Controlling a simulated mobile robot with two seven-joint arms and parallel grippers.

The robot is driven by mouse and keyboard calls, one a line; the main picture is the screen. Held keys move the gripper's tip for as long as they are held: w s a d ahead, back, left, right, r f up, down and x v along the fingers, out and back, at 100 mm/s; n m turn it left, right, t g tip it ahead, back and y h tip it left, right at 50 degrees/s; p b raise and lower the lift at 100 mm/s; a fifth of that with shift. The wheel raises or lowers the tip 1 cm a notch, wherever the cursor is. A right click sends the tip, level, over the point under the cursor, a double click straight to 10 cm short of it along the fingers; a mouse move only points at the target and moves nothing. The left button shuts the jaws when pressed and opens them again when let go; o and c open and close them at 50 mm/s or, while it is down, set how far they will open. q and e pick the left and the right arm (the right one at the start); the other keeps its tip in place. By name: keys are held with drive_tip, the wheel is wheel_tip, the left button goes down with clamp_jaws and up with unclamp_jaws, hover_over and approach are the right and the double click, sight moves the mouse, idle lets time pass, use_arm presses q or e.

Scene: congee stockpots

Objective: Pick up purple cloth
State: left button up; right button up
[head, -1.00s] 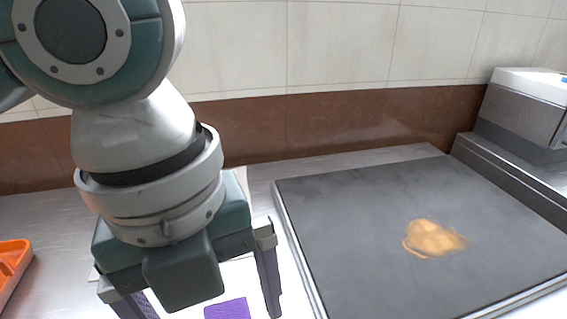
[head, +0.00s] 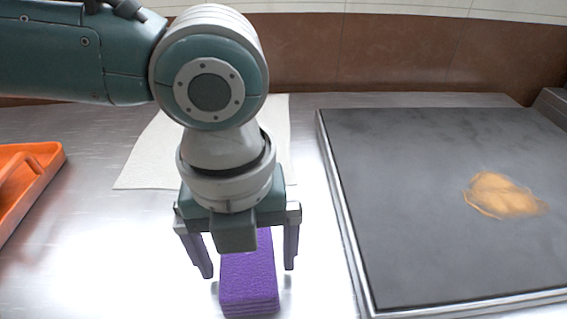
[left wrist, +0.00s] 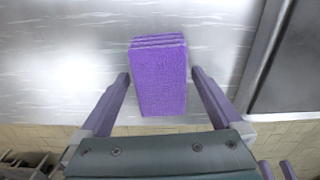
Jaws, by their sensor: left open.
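The purple cloth (head: 248,284) is a folded, layered rectangular stack lying on the steel counter. In the head view its far part is hidden behind my left gripper. My left gripper (head: 247,274) is open above the cloth, with one finger on each side of it. In the left wrist view the cloth (left wrist: 159,80) lies between and beyond the two fingertips of my left gripper (left wrist: 160,76), with gaps on both sides. No contact shows.
A dark griddle (head: 430,230) with a raised metal rim stands to the right, with a tan smear (head: 503,196) on it. A white sheet (head: 150,160) lies behind the gripper. An orange tray (head: 40,180) is at the left edge. The steel counter (head: 110,260) is clear at front left.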

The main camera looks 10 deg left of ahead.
sight(246, 256)
use_arm(q)
drive_tip(key=shift+f, duration=0.1)
drive_tip(key=shift+c, duration=0.2)
drive_tip(key=c, duration=1.2)
drive_tip(key=shift+c, duration=0.2)
wheel_tip(246, 256, up, 20)
drive_tip(key=p, duration=0.4)
